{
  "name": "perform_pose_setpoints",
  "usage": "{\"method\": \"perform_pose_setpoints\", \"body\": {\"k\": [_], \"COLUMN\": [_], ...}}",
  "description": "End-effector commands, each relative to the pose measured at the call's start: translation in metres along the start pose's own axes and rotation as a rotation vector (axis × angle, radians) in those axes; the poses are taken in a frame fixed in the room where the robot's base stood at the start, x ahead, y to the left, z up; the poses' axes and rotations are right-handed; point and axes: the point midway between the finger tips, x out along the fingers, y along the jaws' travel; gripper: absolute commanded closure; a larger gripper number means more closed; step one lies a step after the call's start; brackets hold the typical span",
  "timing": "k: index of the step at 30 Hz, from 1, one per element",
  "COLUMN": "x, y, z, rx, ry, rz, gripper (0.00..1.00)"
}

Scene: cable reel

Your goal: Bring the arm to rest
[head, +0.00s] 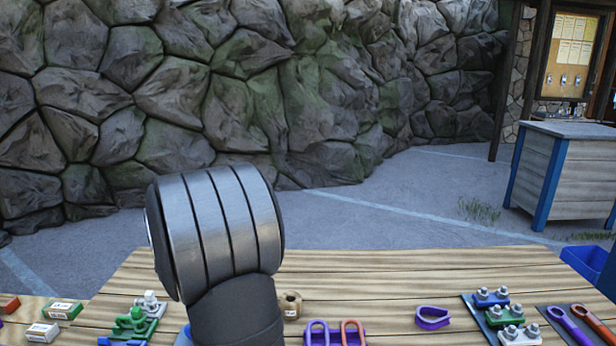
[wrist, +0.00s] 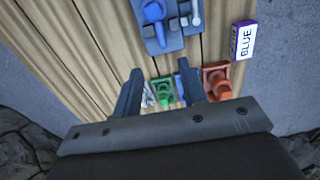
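My gripper (wrist: 160,92) shows in the wrist view with its two dark fingers spread apart and nothing between them. It hangs above the wooden table (wrist: 88,50), and some clamps on the table show beyond and between the fingers. In the head view my arm rises in front of the table (head: 390,275), and its grey banded joint fills the middle left. The gripper itself does not show in the head view. A small cable reel (head: 290,304) stands on the table just right of my arm, partly cut off by it.
Green clamp (head: 134,322), purple thimble (head: 432,318), blue-and-grey clamps (head: 492,298), purple and red shackles (head: 335,333) and small boxes (head: 62,310) lie along the near table. A blue bin (head: 585,258) is at right. The wrist view shows a box marked BLUE (wrist: 246,40). The far tabletop is clear.

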Motion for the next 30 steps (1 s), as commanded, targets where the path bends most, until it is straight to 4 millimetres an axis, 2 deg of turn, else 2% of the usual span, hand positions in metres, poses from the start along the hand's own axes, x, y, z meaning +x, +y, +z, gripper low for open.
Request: {"method": "perform_pose_setpoints", "body": {"k": [3, 21, 30], "x": [0.025, 0.146, 0.083], "y": [0.0, -0.001, 0.001], "z": [0.0, 0.0, -0.001], "rx": [0.0, 0.0, 0.0], "ry": [-0.001, -0.002, 0.003], "rz": [-0.002, -0.003, 0.006], "gripper": [0.62, 0.62, 0.62]}}
